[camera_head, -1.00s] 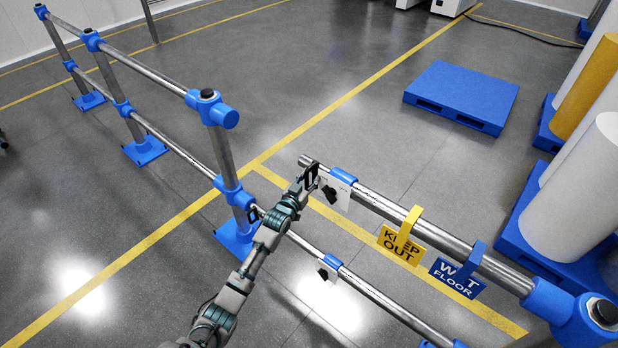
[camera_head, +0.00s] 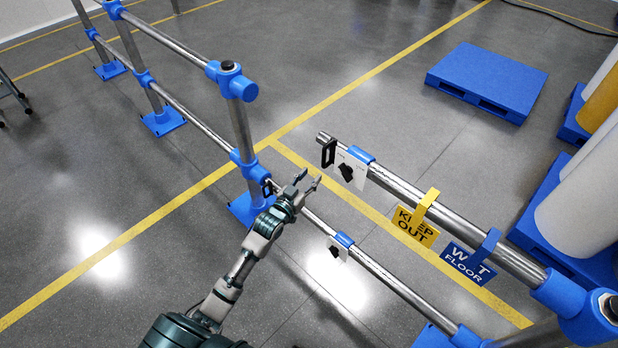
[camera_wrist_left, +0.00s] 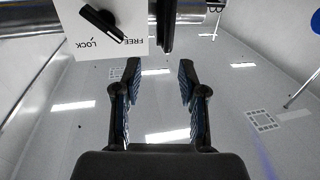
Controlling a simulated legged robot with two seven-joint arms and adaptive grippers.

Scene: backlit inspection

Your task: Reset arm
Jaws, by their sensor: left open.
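My left gripper (camera_head: 308,184) is open and empty, below and to the left of the upper rail's free end. It also shows in the left wrist view (camera_wrist_left: 158,75), with its two fingers apart and the floor between them. A white plate with a black knob (camera_head: 348,170) hangs by a blue clip at the upper rail's end. In the left wrist view this plate (camera_wrist_left: 76,48) carries the words LOCK and FREE, and the knob's pointer is toward FREE. A black loop (camera_head: 328,152) sits by the rail end. My right gripper is not in view.
A second knob plate (camera_head: 337,251) is on the lower rail. A yellow KEEP OUT sign (camera_head: 417,226) and a blue WET FLOOR sign (camera_head: 468,264) hang on the upper rail (camera_head: 400,193). Blue-footed posts (camera_head: 240,135) stand left. A blue pallet (camera_head: 488,80) lies behind on open floor.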

